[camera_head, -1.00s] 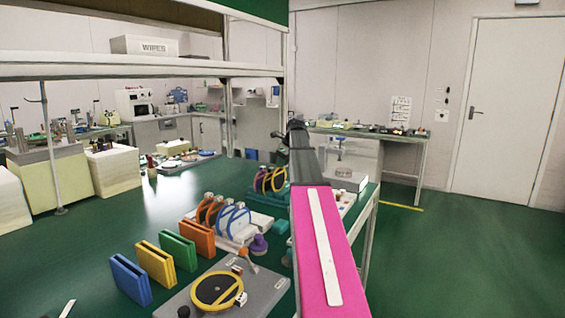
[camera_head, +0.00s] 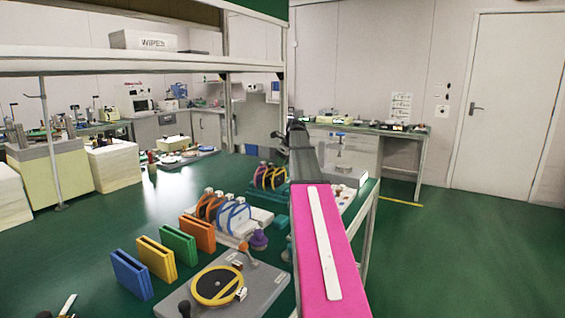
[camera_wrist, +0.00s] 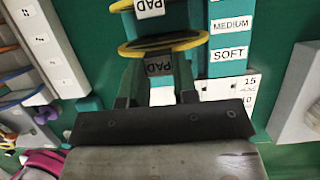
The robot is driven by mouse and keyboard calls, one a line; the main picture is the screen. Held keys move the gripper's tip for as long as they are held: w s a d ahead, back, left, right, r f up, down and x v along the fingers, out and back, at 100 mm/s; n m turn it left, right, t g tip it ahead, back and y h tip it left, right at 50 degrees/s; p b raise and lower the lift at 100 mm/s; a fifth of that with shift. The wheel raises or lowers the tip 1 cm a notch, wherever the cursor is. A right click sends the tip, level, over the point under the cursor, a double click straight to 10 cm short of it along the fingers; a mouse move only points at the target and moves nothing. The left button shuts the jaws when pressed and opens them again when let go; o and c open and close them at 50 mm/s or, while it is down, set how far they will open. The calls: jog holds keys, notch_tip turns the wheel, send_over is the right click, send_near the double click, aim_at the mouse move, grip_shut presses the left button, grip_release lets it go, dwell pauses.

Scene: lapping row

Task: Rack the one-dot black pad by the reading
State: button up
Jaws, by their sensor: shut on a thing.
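In the wrist view my gripper (camera_wrist: 160,80) is shut on the tab of a yellow-rimmed pad (camera_wrist: 165,43), a thin disc seen nearly edge-on. Its white label reads PAD upside down; I cannot see its dots. Another yellow-rimmed pad (camera_wrist: 122,5) with a PAD label stands just beyond it. Both are beside a teal rack (camera_wrist: 197,48) with white labels reading MEDIUM and SOFT; I cannot tell whether the held pad sits in a slot. In the head view the teal rack (camera_head: 283,222) holds purple- and yellow-rimmed discs, and my pink arm hides the fingertips.
A grey plate (camera_head: 262,283) bears a yellow-rimmed disc (camera_head: 217,286). Blue, yellow, green and orange holders (camera_head: 130,274) stand left of it. A white rack (camera_head: 262,216) holds orange- and blue-rimmed discs. A number card (camera_wrist: 246,86) lies beside the teal rack.

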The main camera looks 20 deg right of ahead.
jog(key=shift+f, duration=0.55)
jog(key=o, duration=1)
jog(key=shift+o, duration=0.2)
jog(key=v, duration=1)
jog(key=shift+s+r, duration=0.15)
jog(key=shift+r, duration=0.15)
